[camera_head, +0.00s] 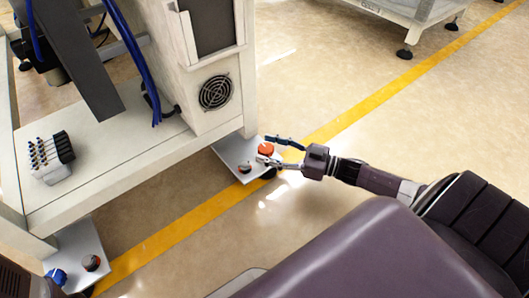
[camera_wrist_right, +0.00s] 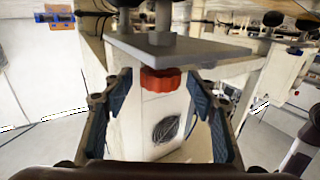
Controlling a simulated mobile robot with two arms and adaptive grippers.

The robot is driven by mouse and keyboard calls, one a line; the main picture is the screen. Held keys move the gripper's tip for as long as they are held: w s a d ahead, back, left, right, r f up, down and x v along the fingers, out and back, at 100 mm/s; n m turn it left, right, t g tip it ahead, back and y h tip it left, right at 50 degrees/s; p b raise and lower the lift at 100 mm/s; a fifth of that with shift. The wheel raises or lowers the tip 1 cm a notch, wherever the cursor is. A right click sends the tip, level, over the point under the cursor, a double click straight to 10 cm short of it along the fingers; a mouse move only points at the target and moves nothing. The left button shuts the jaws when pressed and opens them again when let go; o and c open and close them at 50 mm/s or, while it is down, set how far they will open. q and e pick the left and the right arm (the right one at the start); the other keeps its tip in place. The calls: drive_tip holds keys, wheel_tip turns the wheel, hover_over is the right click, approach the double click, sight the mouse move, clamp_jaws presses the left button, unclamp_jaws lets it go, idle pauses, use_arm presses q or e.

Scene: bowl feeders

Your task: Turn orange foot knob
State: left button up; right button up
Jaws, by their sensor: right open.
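The orange foot knob (camera_head: 266,149) stands on a light metal foot plate (camera_head: 232,150) at the machine's near right corner. My right gripper (camera_head: 279,152) is open, with its fingers spread on either side of the knob. In the right wrist view, which looks upside down, the scalloped orange knob (camera_wrist_right: 160,80) shows between the two blue-padded fingers, under the plate (camera_wrist_right: 180,48). Gaps show between the knob and both fingers there, so I see no contact. My left gripper is not in view.
Another plate at lower left bears a similar knob (camera_head: 91,262) and a blue part (camera_head: 57,276). The machine's fan housing (camera_head: 216,92) rises behind. Floor with a yellow line (camera_head: 370,103) is clear on the right.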

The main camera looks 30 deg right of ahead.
drive_tip(key=shift+w+a, duration=0.4)
drive_tip(key=shift+w, duration=0.05)
drive_tip(key=c, duration=1.2)
drive_tip(key=shift+r+p, duration=0.1)
drive_tip(key=shift+p, duration=0.2)
drive_tip(key=m+t+h+p, duration=0.1)
drive_tip(key=m+h+p, duration=0.1)
drive_tip(key=h+p, duration=0.1)
drive_tip(key=m+t+h+p, duration=0.2)
drive_tip(key=p, duration=0.3)
drive_tip(key=shift+r+h, duration=0.2)
drive_tip(key=shift+h, duration=0.2)
drive_tip(key=shift+f+m+t+h+p, duration=0.15)
drive_tip(key=shift+m+h+p, duration=0.45)
drive_tip(key=shift+h, duration=0.2)
drive_tip(key=shift+f+m+t+h+p, duration=0.1)
drive_tip(key=shift+m+t+h+p, duration=0.05)
drive_tip(key=shift+m+h+p, duration=0.55)
drive_tip(key=shift+f, duration=0.1)
